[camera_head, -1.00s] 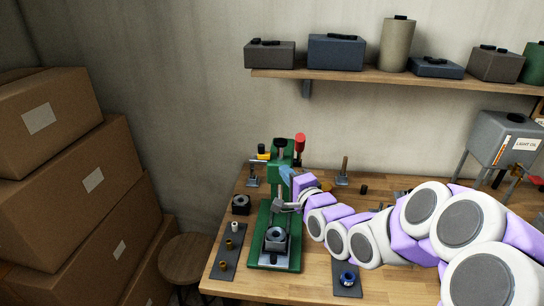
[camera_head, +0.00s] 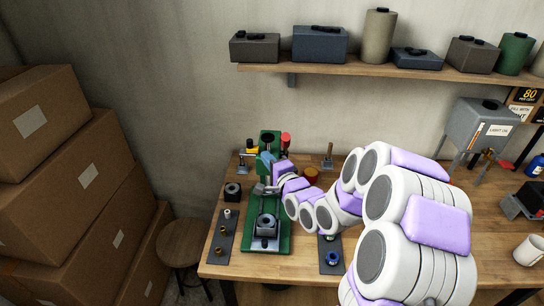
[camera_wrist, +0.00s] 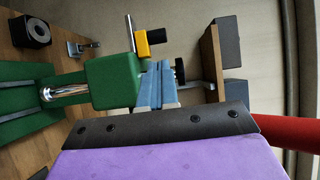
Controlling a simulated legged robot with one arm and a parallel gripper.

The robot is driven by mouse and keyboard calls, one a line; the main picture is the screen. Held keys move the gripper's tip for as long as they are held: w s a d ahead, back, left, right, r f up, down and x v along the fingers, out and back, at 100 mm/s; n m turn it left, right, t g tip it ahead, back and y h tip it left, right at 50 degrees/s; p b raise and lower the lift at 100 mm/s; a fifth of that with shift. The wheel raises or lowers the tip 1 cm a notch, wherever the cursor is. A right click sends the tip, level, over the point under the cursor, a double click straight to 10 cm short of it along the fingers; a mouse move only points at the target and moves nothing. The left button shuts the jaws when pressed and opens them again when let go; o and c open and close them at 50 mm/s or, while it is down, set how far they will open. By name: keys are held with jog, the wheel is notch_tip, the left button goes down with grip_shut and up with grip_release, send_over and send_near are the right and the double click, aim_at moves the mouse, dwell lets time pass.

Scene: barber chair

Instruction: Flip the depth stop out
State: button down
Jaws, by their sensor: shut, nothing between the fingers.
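The green press (camera_head: 270,138) stands on the bench, with its head in the wrist view (camera_wrist: 112,80) and a shiny ram below it. A yellow block with a dark end (camera_head: 251,147) sits beside the head, apparently the depth stop; the wrist view shows this yellow block (camera_wrist: 141,44) with a thin grey bar. My gripper (camera_head: 264,160) is at the front of the head, its blue fingers closed together. In the wrist view my gripper (camera_wrist: 150,66) lies beside the head, its tips near the yellow block; I cannot tell whether they touch it.
A red handle (camera_head: 285,140) rises at the press's right. A dark block (camera_head: 232,191) and a tray of small parts (camera_head: 222,238) lie left of the press. A second tray (camera_head: 330,262) lies right. A shelf (camera_head: 360,72) hangs above.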

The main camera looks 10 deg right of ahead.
aim_at(250, 145)
jog(key=x, duration=0.6)
jog(key=shift+a, duration=0.1)
jog(key=shift+w+a+p, duration=0.25)
jog(key=shift+a+p, duration=0.2)
jog(key=shift+a, duration=0.45)
jog(key=shift+d, duration=0.15)
